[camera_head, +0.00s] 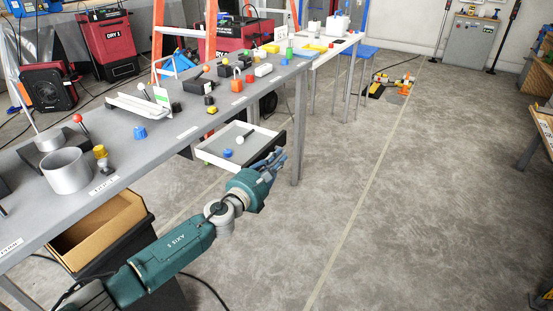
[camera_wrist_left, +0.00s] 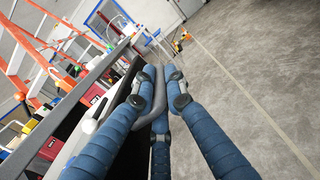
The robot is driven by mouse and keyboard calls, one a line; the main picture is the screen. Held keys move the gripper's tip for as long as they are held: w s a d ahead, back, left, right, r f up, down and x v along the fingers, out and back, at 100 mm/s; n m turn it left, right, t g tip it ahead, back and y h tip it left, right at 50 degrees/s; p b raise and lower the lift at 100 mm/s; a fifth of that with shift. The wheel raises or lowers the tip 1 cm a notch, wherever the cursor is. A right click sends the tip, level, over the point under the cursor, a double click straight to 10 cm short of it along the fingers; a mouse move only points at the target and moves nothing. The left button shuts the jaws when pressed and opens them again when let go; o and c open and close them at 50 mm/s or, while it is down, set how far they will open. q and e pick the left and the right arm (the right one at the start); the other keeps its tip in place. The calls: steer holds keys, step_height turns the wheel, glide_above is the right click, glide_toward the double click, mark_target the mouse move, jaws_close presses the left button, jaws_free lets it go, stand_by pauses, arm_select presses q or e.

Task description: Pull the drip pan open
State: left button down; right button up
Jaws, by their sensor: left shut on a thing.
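The drip pan (camera_head: 214,148) is a shallow white tray with a dark front, under the grey table. It stands out past the table's edge, with small objects inside. My left gripper (camera_head: 278,160) is at the front of the pan. In the left wrist view, the blue fingers of my left gripper (camera_wrist_left: 160,77) are closed around the curved grey handle (camera_wrist_left: 149,112). The handle is partly hidden by the fingers. My right gripper is not in view.
The grey table (camera_head: 150,155) holds a metal cup (camera_head: 66,172), a white tray (camera_head: 138,108) and several small items. A table leg (camera_head: 299,130) stands close to my left gripper. An open cardboard box (camera_head: 98,226) is below the table.

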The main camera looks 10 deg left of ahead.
arm_select(q)
steer(key=shift+r, duration=0.15)
steer(key=c, duration=1.8)
jaws_free()
steer(key=shift+s+a, duration=0.2)
steer(key=shift+s, duration=0.15)
steer(key=v, duration=1.1)
steer(key=shift+s, duration=0.1)
